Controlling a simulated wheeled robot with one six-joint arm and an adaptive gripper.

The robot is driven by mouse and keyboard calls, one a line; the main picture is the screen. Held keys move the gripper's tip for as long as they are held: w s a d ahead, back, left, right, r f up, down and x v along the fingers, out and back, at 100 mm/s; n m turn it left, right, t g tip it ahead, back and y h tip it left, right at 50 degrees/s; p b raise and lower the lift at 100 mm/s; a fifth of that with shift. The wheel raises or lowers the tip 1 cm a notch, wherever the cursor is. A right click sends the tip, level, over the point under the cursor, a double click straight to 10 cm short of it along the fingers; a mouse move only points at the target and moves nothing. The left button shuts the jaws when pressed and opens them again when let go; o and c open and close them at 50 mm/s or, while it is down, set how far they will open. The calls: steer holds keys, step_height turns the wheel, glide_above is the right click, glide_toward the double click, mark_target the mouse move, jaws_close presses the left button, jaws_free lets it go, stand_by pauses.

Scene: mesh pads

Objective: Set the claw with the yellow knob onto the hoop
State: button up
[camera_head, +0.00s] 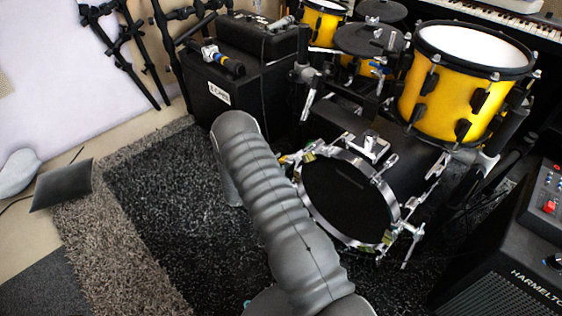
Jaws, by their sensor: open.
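The chrome hoop (391,196) rings a round black mesh pad (345,200) that stands tilted on the rug. Silver clamps with pale yellowish parts sit at its upper left (309,156) and lower right (387,239). A small yellow-ended piece (284,160) shows at the hoop's upper left, beside my arm; I cannot tell whether it is the claw's yellow knob or whether it touches the hoop. My grey ribbed arm rises from the bottom, bends near the top and passes the hoop's left edge. My gripper is not visible; the arm may hide it.
Yellow drums (440,95) stand at the upper right. A black speaker (490,285) is at the lower right. The dark rug (165,200) left of my arm is clear.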

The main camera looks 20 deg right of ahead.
jaws_close()
steer(key=shift+w+m+b, duration=0.1)
steer(key=shift+m+b, duration=0.3)
steer(key=shift+b, duration=0.05)
steer(key=shift+w+a+r+m+b, duration=0.1)
steer(key=shift+r+m+b, duration=1)
steer(key=shift+m, duration=0.85)
steer(key=shift+w+d+r+m+b, duration=0.1)
steer(key=shift+r+m+b, duration=0.6)
steer(key=shift+m+b, duration=1)
steer(key=shift+w+a+r+m+b, duration=0.1)
steer(key=shift+r+m+b, duration=0.85)
steer(key=shift+m, duration=1.2)
jaws_free()
